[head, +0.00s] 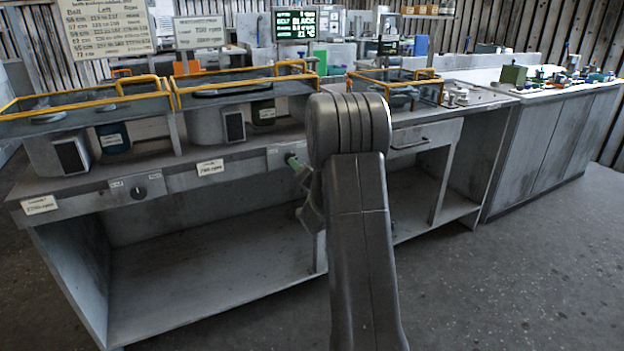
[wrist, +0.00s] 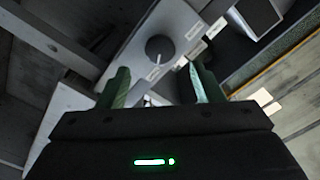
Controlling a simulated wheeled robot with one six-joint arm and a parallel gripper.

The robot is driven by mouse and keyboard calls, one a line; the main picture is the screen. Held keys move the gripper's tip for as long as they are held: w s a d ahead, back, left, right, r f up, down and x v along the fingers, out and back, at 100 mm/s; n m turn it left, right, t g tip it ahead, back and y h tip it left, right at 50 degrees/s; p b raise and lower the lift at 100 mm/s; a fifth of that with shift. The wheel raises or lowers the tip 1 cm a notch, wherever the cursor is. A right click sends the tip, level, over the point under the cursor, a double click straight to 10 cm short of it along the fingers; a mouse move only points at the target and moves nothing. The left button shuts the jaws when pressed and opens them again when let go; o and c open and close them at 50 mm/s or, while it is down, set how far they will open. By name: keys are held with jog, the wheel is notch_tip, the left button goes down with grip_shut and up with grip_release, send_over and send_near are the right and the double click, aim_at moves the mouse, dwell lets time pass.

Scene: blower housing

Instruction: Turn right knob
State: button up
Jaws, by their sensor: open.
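The right knob (wrist: 160,47) is a dark round knob on a light grey plate in the wrist view. My gripper (wrist: 158,80) is open there, its two greenish fingers apart. The knob shows beyond the fingertips, between their lines, with nothing in the grip. In the head view my gripper (head: 297,164) is at the bench front beside the right switch plate (head: 276,156). My arm and gripper hide the right knob there. The left knob (head: 139,191) is a dark dial on the front rail, apart from my gripper.
The grey bench has an open lower shelf (head: 200,260). Blower units with yellow-railed trays (head: 245,85) stand on top. A drawer (head: 425,138) is right of my arm. A cabinet (head: 550,140) stands further right. The floor in front is clear.

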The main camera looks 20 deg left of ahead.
jog(key=v, duration=0.6)
jog(key=shift+s+d, duration=0.25)
jog(key=shift+d, duration=0.05)
jog(key=x, duration=1.3)
jog(key=shift+w+a, duration=0.25)
jog(key=shift+a, duration=0.05)
jog(key=shift+d, duration=0.1)
